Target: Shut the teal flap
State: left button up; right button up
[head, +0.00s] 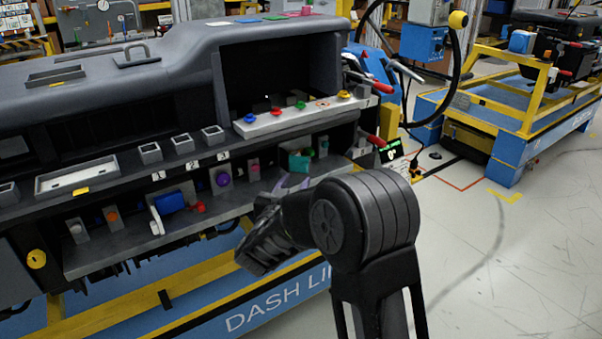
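The teal flap (299,161) shows as a small teal piece on the lower shelf of the dashboard module, right of the middle of the head view. Whether it stands open or shut is too small to tell. My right arm comes in from the bottom right and bends left in front of the module. My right gripper (283,190) is just below and left of the teal flap, seemingly apart from it. My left gripper is out of view.
Beside the flap are a green knob (323,146), a pink piece (253,168) and a purple knob (222,178). A blue flap (171,201) and red piece (198,207) sit further left. Coloured buttons line the ledge (285,118) above. Open floor lies right.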

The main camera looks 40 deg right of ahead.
aim_at(303, 169)
jog(key=x, duration=0.5)
jog(key=shift+w+d, duration=0.2)
jog(key=shift+d, duration=0.05)
jog(key=shift+c, duration=0.6)
grip_shut()
